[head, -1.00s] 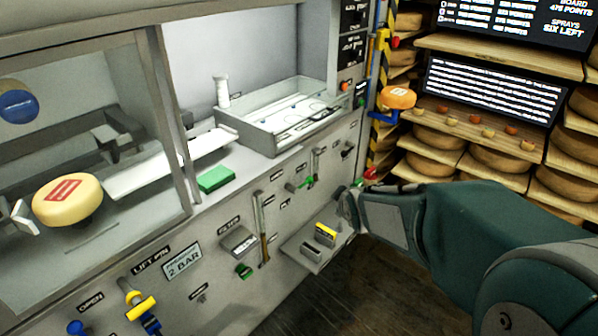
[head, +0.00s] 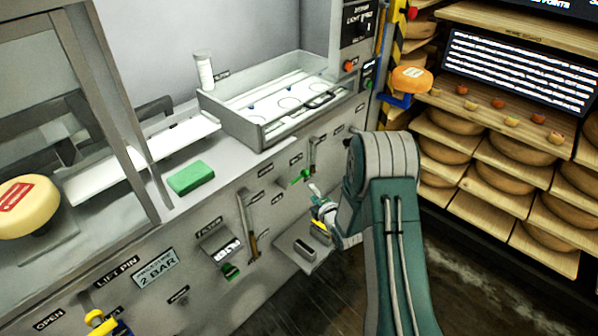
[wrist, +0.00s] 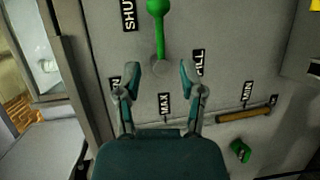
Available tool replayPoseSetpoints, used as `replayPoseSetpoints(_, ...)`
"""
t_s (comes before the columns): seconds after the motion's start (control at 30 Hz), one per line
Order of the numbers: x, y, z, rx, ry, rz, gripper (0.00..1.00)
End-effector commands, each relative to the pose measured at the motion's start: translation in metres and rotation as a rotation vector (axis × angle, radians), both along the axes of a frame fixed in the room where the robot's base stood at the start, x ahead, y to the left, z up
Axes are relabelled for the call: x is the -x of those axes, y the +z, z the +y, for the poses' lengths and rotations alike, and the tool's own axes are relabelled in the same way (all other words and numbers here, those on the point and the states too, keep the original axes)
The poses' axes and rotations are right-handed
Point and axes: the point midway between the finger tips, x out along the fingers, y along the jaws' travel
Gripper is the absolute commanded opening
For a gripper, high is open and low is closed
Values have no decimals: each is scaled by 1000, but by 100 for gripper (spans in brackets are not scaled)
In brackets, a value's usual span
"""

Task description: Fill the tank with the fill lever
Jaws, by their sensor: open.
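The green lever with a round knob (wrist: 158,8) is on the grey panel, its rod ending at a round pivot between the SHUT and FILL labels in the wrist view. The same green handle (head: 301,177) shows small in the head view. My gripper (wrist: 158,72) is open and empty, its two fingers on either side of the pivot area, with the knob beyond the fingertips. In the head view my gripper (head: 316,195) is just below and right of the green handle. A brown gauge tube (wrist: 243,115) lies near the MAX and MIN labels. Contact cannot be told.
A small shelf (head: 296,257) juts from the panel below my gripper. A green block (head: 190,177) lies on the counter beside the grey tray (head: 268,140). Cheese racks (head: 520,190) stand at right; floor is clear in front.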

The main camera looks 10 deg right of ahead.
Motion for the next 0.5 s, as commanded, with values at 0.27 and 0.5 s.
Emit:
replayPoseSetpoints(0.27, -23, -7, 8, 9, 7, -12, 51)
replayPoseSetpoints(0.5, -64, -15, 16, 6, 6, -11, 51)
